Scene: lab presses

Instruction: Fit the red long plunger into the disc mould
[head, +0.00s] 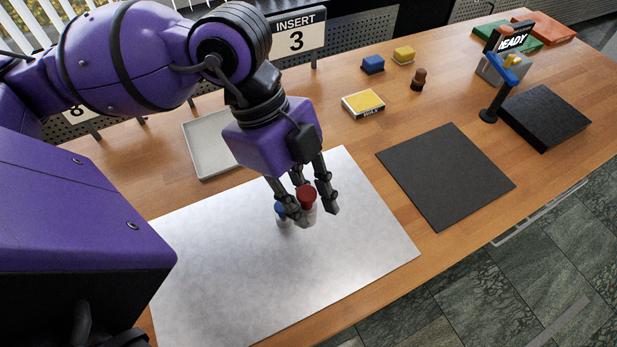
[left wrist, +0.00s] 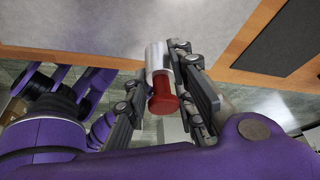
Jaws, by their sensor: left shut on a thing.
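My left gripper (head: 314,200) is over the pale metal sheet and shut on the red-topped plunger (head: 307,192). The plunger shows a red knob above a silvery cylindrical body. In the left wrist view the red knob (left wrist: 163,98) points toward the camera, between the fingers of my left gripper (left wrist: 165,80). A small blue-topped piece (head: 281,209) with a pale lower part is close beside it, partly hidden by a finger. I cannot tell whether the two touch, or clearly make out the disc mould. My right gripper is not in view.
The metal sheet (head: 220,265) is otherwise bare. A grey tray (head: 197,150) is behind it, and a black mat (head: 445,170) is to the right.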

